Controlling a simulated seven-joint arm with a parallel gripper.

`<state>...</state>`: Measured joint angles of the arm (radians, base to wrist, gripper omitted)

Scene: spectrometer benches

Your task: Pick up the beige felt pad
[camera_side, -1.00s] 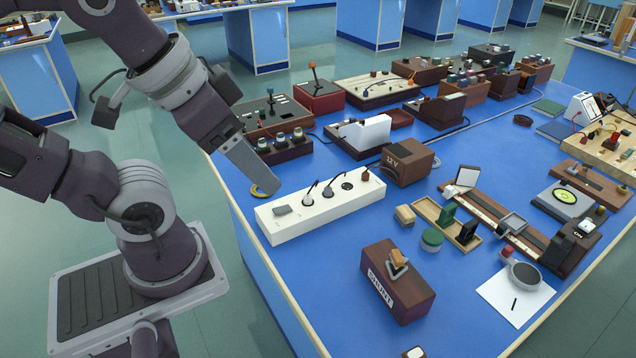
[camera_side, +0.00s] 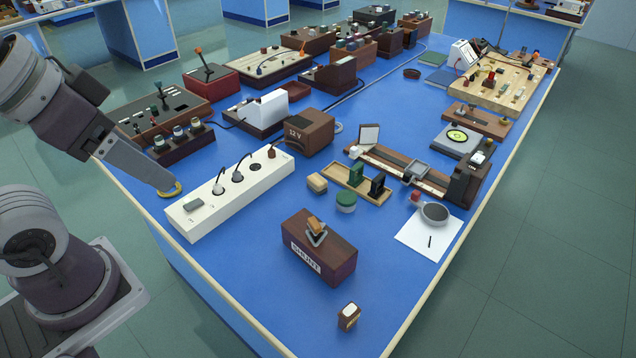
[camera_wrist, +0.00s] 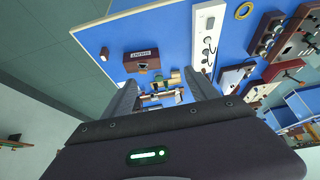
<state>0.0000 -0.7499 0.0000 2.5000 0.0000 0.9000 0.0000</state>
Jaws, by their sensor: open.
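My gripper (camera_side: 170,184) is in the side view at the left, over the bench edge near the white socket strip, well to the left of the pad. In the wrist view my gripper (camera_wrist: 160,84) has its two fingers wide apart with nothing held. The pad is too small there to make out surely.
The white socket strip (camera_side: 230,193) with plugs lies between my gripper and the pad. A brown 12 V box (camera_side: 310,132) stands behind the pad, and a SHUNT box (camera_side: 319,247) in front. A wooden tray (camera_side: 337,173) adjoins it. Bare bench lies left of the SHUNT box.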

